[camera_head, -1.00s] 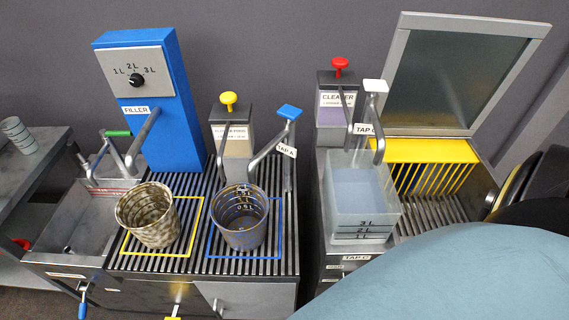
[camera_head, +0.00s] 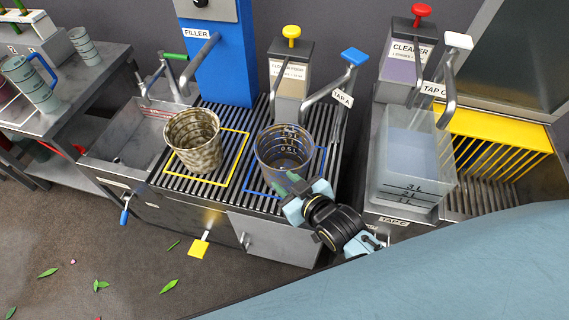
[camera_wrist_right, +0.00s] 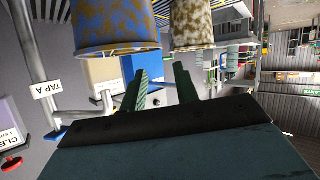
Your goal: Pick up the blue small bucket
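The blue small bucket (camera_head: 283,160), stained brown with level marks inside, stands upright on the slatted grate within a blue square outline. My right gripper (camera_head: 289,183) is at its front right side, fingers pointing toward it. In the right wrist view the bucket (camera_wrist_right: 112,25) is at the upper left, and the two green fingers (camera_wrist_right: 161,72) are apart with nothing between them. Whether a finger touches the bucket I cannot tell. My left gripper is not in view.
A stained beige bucket (camera_head: 198,150) stands on the grate to the left within a yellow outline. Tap A (camera_head: 343,98) and a soap dispenser (camera_head: 290,78) rise behind the blue bucket. A clear tank (camera_head: 412,155) stands to the right. Leaves lie on the floor.

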